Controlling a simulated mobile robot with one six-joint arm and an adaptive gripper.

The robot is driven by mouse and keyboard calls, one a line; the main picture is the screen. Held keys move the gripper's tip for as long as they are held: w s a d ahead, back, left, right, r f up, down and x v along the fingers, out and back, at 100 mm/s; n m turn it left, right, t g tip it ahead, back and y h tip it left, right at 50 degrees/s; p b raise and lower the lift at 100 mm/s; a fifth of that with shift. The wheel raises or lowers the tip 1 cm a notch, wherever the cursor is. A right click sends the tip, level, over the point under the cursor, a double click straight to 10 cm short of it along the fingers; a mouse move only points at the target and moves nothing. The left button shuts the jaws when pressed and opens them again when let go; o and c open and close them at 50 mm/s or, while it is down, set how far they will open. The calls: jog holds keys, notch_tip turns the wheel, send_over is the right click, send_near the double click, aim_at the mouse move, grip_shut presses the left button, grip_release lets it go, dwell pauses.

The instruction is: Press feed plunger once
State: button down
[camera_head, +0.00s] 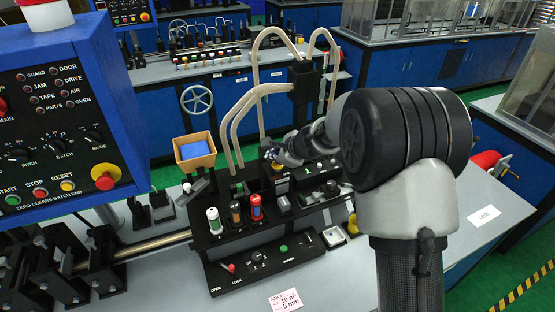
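My gripper (276,156) is at the end of my arm, over the black fixture (236,238) on the grey bench. My own arm links hide much of it, and its fingers are too small and dark to tell open from shut. It is close to a small block with a yellow label (281,179), but I cannot tell whether it touches anything. I cannot pick out which part is the feed plunger; it may be hidden behind the gripper or among the small black parts there.
A front panel has a red-knobbed lever (231,268). A blue control box (60,110) stands left, an orange bin (194,152) behind. Pale curved tubes (240,115) rise near the gripper.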

aim_at(275, 165)
dwell(0.3)
jog(key=shift+r+p, duration=1.4)
jog(key=shift+r, duration=0.2)
notch_tip(275, 165, up, 5)
jog(key=p, duration=0.4)
